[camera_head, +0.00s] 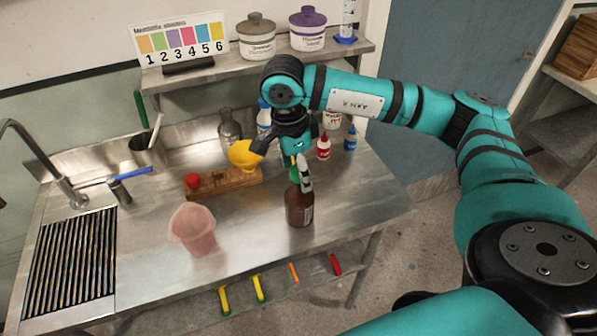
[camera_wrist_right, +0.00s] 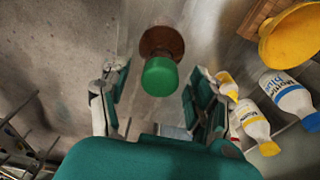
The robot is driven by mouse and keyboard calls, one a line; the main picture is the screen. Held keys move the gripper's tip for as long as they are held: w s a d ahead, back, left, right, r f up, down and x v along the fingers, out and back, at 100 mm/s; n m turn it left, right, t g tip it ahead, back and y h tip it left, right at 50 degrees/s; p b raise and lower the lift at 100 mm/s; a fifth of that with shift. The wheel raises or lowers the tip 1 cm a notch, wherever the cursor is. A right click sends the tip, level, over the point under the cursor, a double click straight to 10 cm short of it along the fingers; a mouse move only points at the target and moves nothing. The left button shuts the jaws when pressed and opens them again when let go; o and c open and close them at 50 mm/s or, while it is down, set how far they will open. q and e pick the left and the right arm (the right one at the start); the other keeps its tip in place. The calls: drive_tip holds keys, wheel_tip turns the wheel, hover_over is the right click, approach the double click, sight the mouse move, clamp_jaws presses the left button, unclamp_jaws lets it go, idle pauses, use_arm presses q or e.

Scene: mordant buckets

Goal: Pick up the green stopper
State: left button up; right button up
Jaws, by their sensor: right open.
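The green stopper (camera_wrist_right: 160,76) sits in the top of a brown bottle (camera_wrist_right: 162,42) in the right wrist view. In the head view the brown bottle (camera_head: 299,210) stands upright on the steel bench, and only a little of the green stopper (camera_head: 294,172) shows behind a finger. My right gripper (camera_head: 297,174) points down over the bottle's neck. In the right wrist view its two fingers (camera_wrist_right: 155,86) are open on either side of the stopper, with a gap at each side. My left gripper is not in view.
A wooden block (camera_head: 228,183) holding a yellow funnel (camera_head: 246,153) stands left of the bottle. Small bottles, one with a red cap (camera_head: 323,148) and one blue (camera_head: 350,138), stand behind right. The bench's right end is clear.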

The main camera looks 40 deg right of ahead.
drive_tip(key=shift+c, duration=0.4)
drive_tip(key=c, duration=0.9)
drive_tip(key=shift+r, duration=0.15)
drive_tip(key=shift+r+b, duration=0.55)
drive_tip(key=shift+r, duration=0.1)
drive_tip(key=shift+s+d+r+b, duration=0.1)
drive_tip(key=shift+s+r+b, duration=0.3)
drive_tip(key=shift+r+b, duration=0.35)
drive_tip(key=s+d+b, duration=0.1)
drive_tip(key=s, duration=0.4)
drive_tip(key=s+d+r+b, duration=0.1)
drive_tip(key=s+d, duration=0.1)
drive_tip(key=s, duration=0.2)
drive_tip(key=s+d+r+b, duration=0.1)
drive_tip(key=s+b, duration=0.1)
drive_tip(key=s, duration=0.3)
drive_tip(key=shift+s+d, duration=0.15)
drive_tip(key=shift+s, duration=0.2)
